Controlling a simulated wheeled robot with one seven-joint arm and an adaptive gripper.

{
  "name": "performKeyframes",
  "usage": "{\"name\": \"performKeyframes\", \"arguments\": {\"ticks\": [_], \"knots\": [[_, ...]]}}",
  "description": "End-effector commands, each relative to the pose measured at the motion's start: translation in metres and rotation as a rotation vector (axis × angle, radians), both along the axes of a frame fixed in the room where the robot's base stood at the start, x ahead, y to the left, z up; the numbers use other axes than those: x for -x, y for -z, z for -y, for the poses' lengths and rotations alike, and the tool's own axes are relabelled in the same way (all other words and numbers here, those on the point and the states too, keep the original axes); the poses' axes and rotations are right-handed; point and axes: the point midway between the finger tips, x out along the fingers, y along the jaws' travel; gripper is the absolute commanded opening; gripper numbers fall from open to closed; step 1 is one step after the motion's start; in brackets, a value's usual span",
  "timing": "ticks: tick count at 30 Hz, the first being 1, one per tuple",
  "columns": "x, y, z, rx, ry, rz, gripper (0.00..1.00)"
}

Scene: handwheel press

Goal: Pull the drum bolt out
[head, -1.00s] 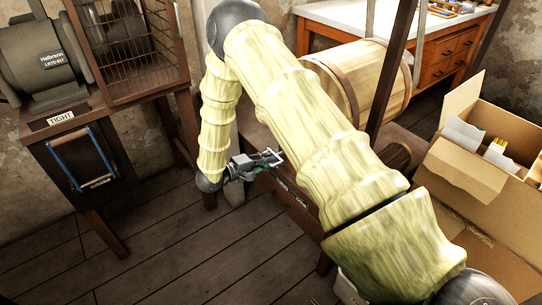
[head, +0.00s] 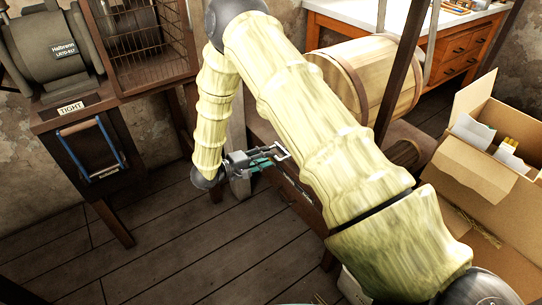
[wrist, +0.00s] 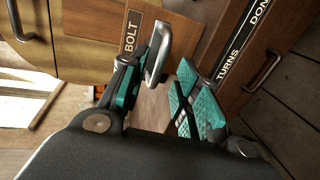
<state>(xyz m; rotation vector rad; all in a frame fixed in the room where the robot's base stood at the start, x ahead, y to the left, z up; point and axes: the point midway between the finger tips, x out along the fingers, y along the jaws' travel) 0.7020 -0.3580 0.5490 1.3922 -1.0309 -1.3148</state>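The drum bolt's metal handle (wrist: 160,52) is a grey loop beside the BOLT label (wrist: 132,32) in the wrist view. My gripper (wrist: 165,85) is open, with teal pads on both fingers. The handle shows between the fingertips, close to the left finger and apart from the right one; I cannot tell whether it touches the left finger. The bolt's shaft is hidden. In the head view my gripper (head: 262,158) is low beside the frame under the wooden drum (head: 368,82), partly behind my arm.
A panel with a TURNS label (wrist: 228,55) and another metal handle (wrist: 262,70) is right of my gripper. A cardboard box (head: 470,175) is at the right. The floor (head: 180,245) in front is clear.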

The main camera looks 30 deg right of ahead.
Motion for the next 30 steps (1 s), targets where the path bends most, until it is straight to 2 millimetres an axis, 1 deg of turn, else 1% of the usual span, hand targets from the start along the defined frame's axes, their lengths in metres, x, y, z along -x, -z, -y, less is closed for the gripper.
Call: {"name": "performKeyframes", "arguments": {"ticks": [1, 6, 9, 13, 19, 30], "knots": [[0.000, -0.002, -0.011, 0.000, -0.004, 0.001, 0.32], [0.002, -0.009, -0.041, 0.000, -0.004, 0.001, 0.32], [0.004, -0.012, -0.056, -0.001, -0.002, 0.000, 0.32], [0.005, -0.015, -0.071, -0.001, -0.003, 0.000, 0.32], [0.006, -0.017, -0.080, -0.001, -0.001, -0.001, 0.32], [0.006, -0.017, -0.081, -0.001, -0.001, -0.001, 0.32]]}}
